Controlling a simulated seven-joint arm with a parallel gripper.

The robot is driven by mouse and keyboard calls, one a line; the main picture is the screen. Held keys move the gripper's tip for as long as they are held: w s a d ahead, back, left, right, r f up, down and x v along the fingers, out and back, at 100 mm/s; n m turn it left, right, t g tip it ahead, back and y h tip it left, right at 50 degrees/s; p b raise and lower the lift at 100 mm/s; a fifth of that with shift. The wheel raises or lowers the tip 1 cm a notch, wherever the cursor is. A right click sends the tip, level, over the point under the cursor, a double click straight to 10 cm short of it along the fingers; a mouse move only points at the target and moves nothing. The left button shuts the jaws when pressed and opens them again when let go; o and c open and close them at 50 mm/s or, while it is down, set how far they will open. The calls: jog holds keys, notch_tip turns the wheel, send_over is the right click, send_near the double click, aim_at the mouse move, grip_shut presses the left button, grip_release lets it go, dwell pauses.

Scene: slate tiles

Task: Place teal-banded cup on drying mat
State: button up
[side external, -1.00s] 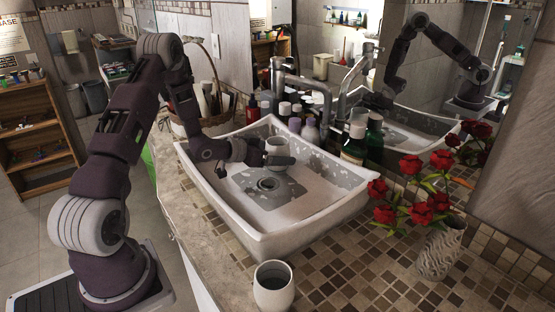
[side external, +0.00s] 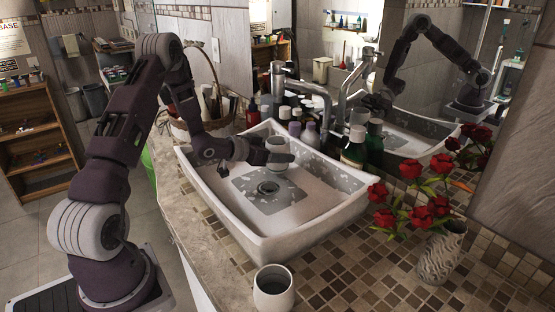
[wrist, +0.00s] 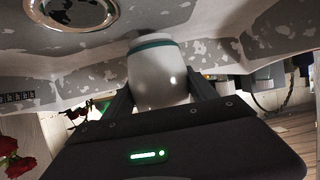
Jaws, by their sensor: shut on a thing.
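The white teal-banded cup (wrist: 158,75) is between the fingers of my gripper (wrist: 160,92) in the wrist view. Its teal band shows near the end away from my palm. In the side view my gripper (side external: 272,156) is shut on the cup (side external: 278,147), over the far part of the sink basin. The fingers hide part of the cup, and the band cannot be made out there. No drying mat stands out clearly. A grey square (side external: 252,188) around the drain and a paler patch (side external: 308,200) lie on the basin floor; I cannot tell whether either is the mat.
A second white cup (side external: 273,290) stands on the tiled counter in front of the sink (side external: 300,238). Several bottles (side external: 354,150) and the faucet (side external: 318,95) stand behind the basin. A vase (side external: 441,255) with red roses is at the right. The front basin is clear.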

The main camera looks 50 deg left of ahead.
notch_tip(320, 180, up, 8)
jog(key=r, duration=0.1)
jog(key=s+d+m+g+h, duration=0.2)
jog(key=d+m+h, duration=0.2)
jog(key=d, duration=0.8)
jog(key=s+d+f+m+g+h, duration=0.15)
jog(key=d+m+h, duration=0.25)
jog(key=d, duration=0.8)
jog(key=s+d+m+g+h, duration=0.1)
jog(key=d+m+g+h, duration=0.25)
jog(key=d, duration=0.85)
jog(key=s+d+m+g+h, duration=0.1)
jog(key=s+d+m+g, duration=0.45)
jog(key=s+d, duration=0.35)
jog(key=s+d+m+g, duration=0.5)
jog(key=s+d+g, duration=0.1)
jog(key=s, duration=0.6)
jog(key=shift+m+g, duration=0.35)
jog(key=shift+m, duration=0.05)
jog(key=f, duration=1)
jog(key=shift+s+d+f, duration=0.25)
jog(key=shift+s+f, duration=0.1)
jog(key=shift+f, duration=0.15)
